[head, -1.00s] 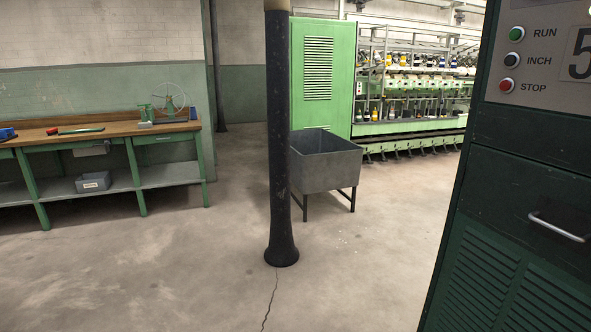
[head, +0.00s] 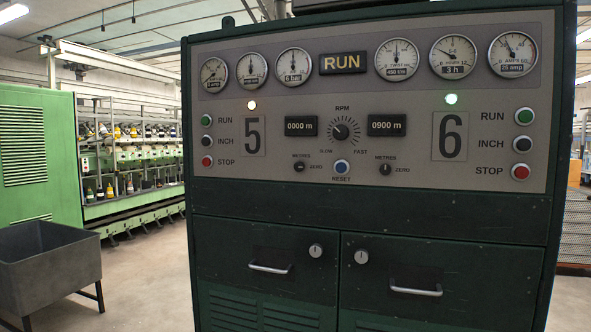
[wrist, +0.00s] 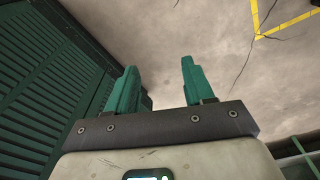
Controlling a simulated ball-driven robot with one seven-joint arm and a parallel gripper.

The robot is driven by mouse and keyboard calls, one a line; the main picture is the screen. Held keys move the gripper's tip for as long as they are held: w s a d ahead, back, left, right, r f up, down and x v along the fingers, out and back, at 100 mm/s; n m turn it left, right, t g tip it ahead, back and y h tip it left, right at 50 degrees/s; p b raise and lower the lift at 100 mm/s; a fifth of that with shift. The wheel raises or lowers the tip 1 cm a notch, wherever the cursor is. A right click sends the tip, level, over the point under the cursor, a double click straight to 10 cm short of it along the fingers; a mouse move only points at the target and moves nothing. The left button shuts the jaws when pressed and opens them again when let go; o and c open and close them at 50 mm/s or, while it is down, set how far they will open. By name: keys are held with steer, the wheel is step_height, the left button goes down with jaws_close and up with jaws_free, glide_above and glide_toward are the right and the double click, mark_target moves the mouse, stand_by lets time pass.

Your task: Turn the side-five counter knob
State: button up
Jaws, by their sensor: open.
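The control panel (head: 270,190) fills most of the head view, facing me. The side-five counter knob (head: 299,167) is a small black knob marked METRES and ZERO, below the side-five counter (head: 301,126), which reads 0000 m. A similar side-six knob (head: 385,169) sits to the right, under a counter (head: 386,125) reading 0900 m. My gripper (wrist: 158,85) shows only in the wrist view, with two green fingers apart and nothing between them. It points over the bare floor, beside a green louvred surface, away from the knob.
A blue RESET button (head: 341,166) and a RPM dial (head: 346,130) lie between the two knobs. RUN, INCH and STOP buttons flank the panel. Two drawer handles (head: 270,267) stick out below. A grey bin (head: 45,265) stands at the left, with clear floor (head: 150,270) between.

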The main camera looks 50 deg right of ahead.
stand_by(0.4)
steer(key=m+t+h+p, duration=0.1)
steer(key=m+t+h, duration=0.5)
steer(key=m+h, duration=1.3)
glide_toward(299, 168)
steer(key=w+d+m+y, duration=0.1)
steer(key=d, duration=0.1)
steer(key=w+d+r+m+p, duration=0.1)
steer(key=d, duration=0.2)
steer(key=w+d+r+m+y+p, duration=0.1)
steer(key=d, duration=0.2)
steer(key=shift+r+y, duration=0.1)
steer(key=shift+y, duration=0.2)
steer(key=shift+c, duration=0.2)
jaws_close()
